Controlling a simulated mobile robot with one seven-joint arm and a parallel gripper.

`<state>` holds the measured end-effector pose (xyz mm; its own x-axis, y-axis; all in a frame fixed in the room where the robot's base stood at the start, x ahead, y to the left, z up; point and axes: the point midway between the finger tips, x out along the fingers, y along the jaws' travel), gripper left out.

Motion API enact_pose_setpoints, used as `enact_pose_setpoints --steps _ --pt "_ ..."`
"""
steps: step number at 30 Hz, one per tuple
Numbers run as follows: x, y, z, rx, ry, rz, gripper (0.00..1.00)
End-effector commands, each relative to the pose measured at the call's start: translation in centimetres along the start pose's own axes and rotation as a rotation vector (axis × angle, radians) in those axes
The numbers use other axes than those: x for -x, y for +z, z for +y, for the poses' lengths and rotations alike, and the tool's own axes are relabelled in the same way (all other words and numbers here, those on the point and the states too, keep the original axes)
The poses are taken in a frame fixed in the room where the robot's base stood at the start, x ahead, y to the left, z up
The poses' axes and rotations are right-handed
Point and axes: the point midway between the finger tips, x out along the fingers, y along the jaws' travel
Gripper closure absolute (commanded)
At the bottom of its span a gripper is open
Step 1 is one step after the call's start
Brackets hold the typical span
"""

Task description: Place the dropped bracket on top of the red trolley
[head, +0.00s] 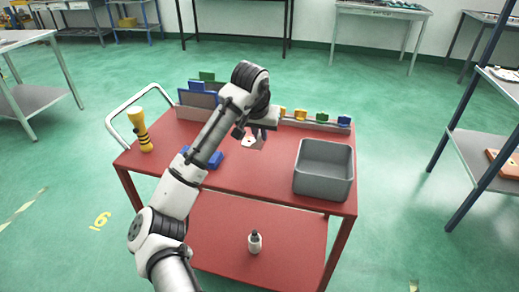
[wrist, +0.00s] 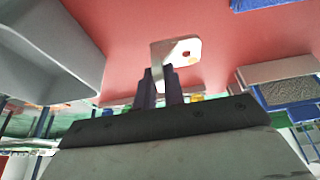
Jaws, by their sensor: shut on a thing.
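The red trolley (head: 262,178) stands in front of me, with a red top and a lower red shelf. My gripper (head: 258,132) is over the back middle of the top. It is shut on the bracket (head: 250,142), a small pale angled piece with a hole. In the wrist view the bracket (wrist: 181,54) sticks out from between the dark fingers of my gripper (wrist: 160,86), with the red top (wrist: 225,45) behind it. I cannot tell whether the bracket touches the top.
A grey bin (head: 323,171) stands on the trolley top at right. Coloured clips (head: 322,117) line the back edge.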

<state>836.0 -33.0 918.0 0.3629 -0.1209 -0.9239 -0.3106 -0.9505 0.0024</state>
Motion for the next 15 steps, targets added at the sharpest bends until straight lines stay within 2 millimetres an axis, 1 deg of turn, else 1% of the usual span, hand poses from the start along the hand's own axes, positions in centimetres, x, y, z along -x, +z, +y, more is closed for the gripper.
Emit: enact_pose_setpoints --steps 1,3,8,15 --pt "-0.7 0.4 -0.1 0.001 0.000 -0.001 1.00" --pt "-1.3 0.6 -0.1 0.001 0.000 0.000 1.00" --pt "-2.3 0.9 0.0 0.001 0.000 -0.001 1.00" --pt "-5.3 2.3 -0.1 0.001 0.000 -0.001 1.00"
